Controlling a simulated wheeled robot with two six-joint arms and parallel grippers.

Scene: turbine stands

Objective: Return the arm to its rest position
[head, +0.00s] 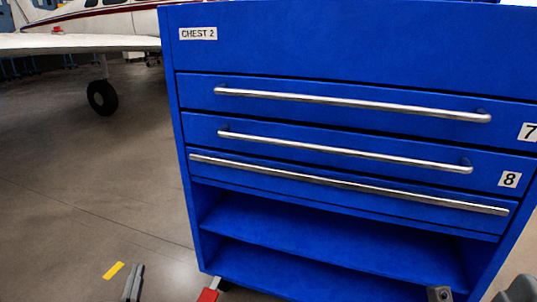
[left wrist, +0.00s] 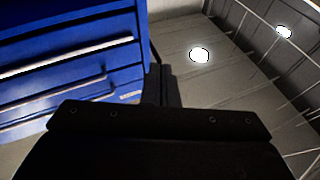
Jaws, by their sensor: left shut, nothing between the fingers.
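My left gripper (head: 133,283) shows at the bottom left of the head view, in front of the chest and apart from it. Its two grey fingers are together with nothing between them. In the left wrist view the dark fingers (left wrist: 162,85) also stand closed side by side, above the broad dark body of the gripper. My right gripper cannot be made out in either view.
A blue chest (head: 300,40) labelled CHEST 2 fills the centre and right, with shut drawers, long metal handles and open shelves below. A red caster part (head: 208,295) shows at its foot. A white aircraft (head: 120,22) stands behind left. Grey floor (head: 90,190) is clear at left.

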